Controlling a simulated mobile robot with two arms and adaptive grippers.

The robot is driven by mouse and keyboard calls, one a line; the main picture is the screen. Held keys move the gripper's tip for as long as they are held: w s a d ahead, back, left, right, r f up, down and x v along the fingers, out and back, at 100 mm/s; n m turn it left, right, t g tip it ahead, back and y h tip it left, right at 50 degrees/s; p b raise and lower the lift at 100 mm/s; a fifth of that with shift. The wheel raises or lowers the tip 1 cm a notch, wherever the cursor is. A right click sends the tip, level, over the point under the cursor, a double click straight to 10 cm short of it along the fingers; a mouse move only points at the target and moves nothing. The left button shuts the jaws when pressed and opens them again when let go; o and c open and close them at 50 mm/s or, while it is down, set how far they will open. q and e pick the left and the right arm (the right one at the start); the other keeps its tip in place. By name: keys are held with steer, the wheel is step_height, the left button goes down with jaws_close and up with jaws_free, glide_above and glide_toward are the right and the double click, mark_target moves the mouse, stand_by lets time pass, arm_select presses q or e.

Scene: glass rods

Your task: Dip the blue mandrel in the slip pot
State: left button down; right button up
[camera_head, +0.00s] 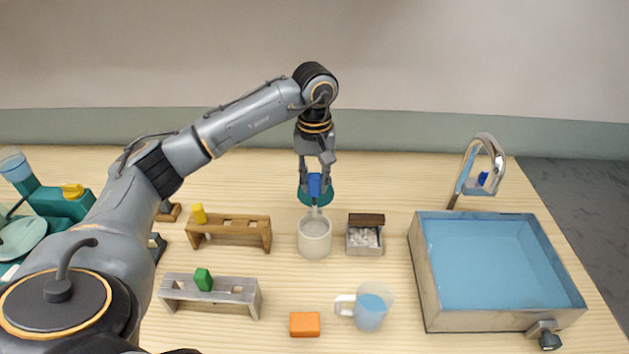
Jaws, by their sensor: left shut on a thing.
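The blue mandrel (315,185) is held upright by its blue grip in my left gripper (315,182), which points straight down. The fingers are shut on the blue part. A thin pale rod runs down from it, and its lower end is at the mouth of a white pot (315,238), which looks like the slip pot. How deep the tip sits cannot be told from this angle. My right gripper is not in view.
A wooden rack (232,222) holds a yellow piece (199,213); a grey rack (210,291) holds a green one (203,279). A small box (364,238), orange block (305,324), water jug (370,309) and basin (421,280) stand around.

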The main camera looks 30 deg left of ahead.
arm_select(q)
steer(key=shift+r+p, duration=1.5)
steer(key=shift+r, duration=1.1)
steer(key=shift+f, duration=0.1)
